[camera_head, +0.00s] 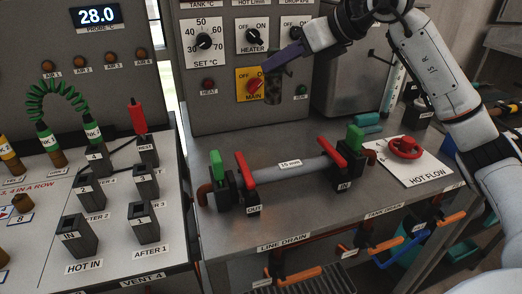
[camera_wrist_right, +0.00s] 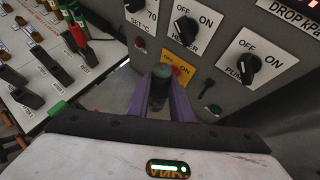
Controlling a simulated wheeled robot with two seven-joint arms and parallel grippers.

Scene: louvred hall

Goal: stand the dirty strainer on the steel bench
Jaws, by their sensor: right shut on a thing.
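My right gripper (camera_head: 283,60) reaches in from the upper right and its purple fingers are shut on the dirty strainer (camera_head: 272,90). The strainer is a dark, mottled cylinder hanging roughly upright below the fingers, in front of the control panel near the yellow MAIN switch. In the right wrist view the strainer (camera_wrist_right: 159,84) sits between the two purple fingers (camera_wrist_right: 160,98). The steel bench (camera_head: 300,215) is below, with the strainer held above its back part. My left gripper is out of view.
A grey pipe (camera_head: 290,170) with red and green handles runs across the bench. A HOT FLOW plate (camera_head: 425,170) with a red handwheel (camera_head: 404,147) lies at the right. The control panel (camera_head: 222,105) rises behind. Bare steel shows in front of the pipe and behind it.

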